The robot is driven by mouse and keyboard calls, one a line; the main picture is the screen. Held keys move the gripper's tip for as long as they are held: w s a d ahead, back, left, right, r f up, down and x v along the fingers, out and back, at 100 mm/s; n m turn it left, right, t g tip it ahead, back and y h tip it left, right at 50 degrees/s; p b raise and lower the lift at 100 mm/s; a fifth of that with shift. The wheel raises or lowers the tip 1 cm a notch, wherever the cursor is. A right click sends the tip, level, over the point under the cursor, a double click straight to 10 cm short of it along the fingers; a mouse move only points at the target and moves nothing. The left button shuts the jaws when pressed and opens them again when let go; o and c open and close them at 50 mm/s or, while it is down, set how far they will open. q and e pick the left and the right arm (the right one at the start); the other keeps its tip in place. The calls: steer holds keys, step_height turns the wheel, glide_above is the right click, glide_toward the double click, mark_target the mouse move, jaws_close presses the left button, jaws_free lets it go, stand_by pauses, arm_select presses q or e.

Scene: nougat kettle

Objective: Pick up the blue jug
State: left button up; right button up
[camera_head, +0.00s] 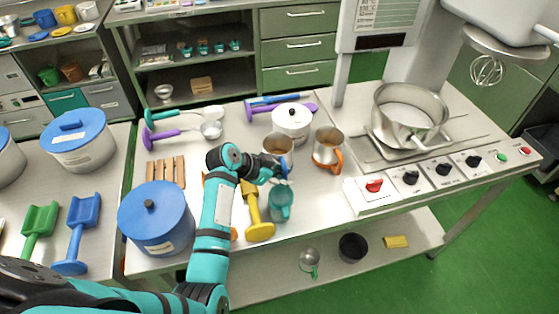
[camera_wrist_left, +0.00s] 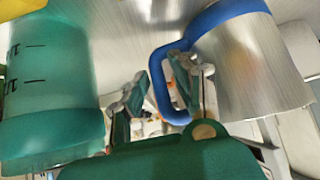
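The blue jug (camera_head: 278,146) is a metal jug standing on the worktop in the head view. In the left wrist view the jug (camera_wrist_left: 245,65) shows its steel body, blue rim and blue handle at the right. My left gripper (camera_head: 277,171) is at the near side of the jug, partly hiding it and its handle. In the left wrist view my left gripper (camera_wrist_left: 160,90) has its fingers apart. The upright bar of the blue handle lies between them, with the right finger at the handle's loop. A firm grip is not visible. My right gripper is not in view.
A teal jug (camera_head: 281,202) stands close by, with a yellow tool (camera_head: 256,218) beside it. An orange-handled metal jug (camera_head: 327,149) is to the right. A white lidded pot (camera_head: 291,121) is behind. A large blue-lidded pot (camera_head: 156,220) stands left of my arm.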

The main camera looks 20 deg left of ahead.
arm_select(q)
jaws_close()
steer(key=shift+r, duration=0.1)
